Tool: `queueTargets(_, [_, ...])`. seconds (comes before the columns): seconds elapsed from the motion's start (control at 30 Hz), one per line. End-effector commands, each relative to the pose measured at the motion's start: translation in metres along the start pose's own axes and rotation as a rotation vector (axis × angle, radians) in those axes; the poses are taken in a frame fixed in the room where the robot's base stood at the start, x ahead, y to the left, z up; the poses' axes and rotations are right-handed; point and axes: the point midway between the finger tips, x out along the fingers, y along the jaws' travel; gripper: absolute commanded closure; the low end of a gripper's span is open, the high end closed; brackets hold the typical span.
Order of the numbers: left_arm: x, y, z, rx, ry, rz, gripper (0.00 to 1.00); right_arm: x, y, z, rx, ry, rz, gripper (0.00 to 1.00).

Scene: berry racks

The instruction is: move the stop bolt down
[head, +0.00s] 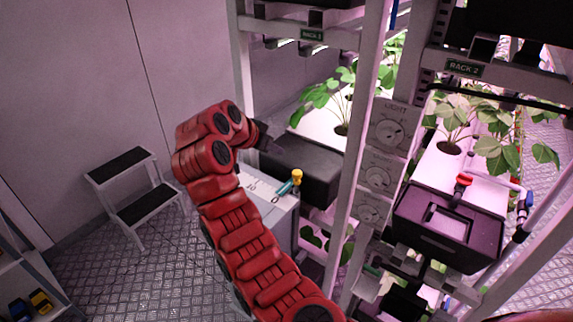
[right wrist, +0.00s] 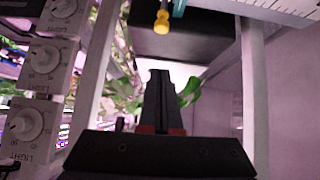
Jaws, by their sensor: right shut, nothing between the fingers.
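I cannot tell for sure which part is the stop bolt. A yellow-headed peg (head: 297,177) with a teal handle (head: 286,188) stands at the edge of a white box (head: 270,200) with a printed scale. The yellow head also shows at the top of the right wrist view (right wrist: 161,22), with the teal part (right wrist: 180,8) beside it. My right gripper (head: 266,141) is above and to the left of the peg in the head view, apart from it. In the right wrist view its dark fingers (right wrist: 160,88) are together and empty. My left gripper is not in view.
A dark box (head: 308,172) lies behind the peg. Rack posts and dial panels (head: 388,130) stand to the right. A black box (head: 447,225) with a red knob (head: 464,180) is further right. Plants fill the racks. A step stool (head: 135,190) stands on the floor at left.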

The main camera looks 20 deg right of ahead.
Motion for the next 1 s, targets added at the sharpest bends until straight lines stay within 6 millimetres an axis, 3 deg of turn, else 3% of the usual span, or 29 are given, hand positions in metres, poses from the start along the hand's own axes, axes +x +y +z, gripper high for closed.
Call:
queueTargets(0.33, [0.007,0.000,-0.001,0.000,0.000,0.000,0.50,0.013,0.001,-0.001,-0.004,-0.001,0.003,1.00])
queueTargets(0.77, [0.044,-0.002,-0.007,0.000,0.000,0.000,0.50,0.098,0.001,-0.002,-0.005,-0.002,0.003,1.00])
queueTargets(1.0, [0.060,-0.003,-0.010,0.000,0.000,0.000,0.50,0.122,0.000,0.022,-0.004,-0.001,0.000,1.00])
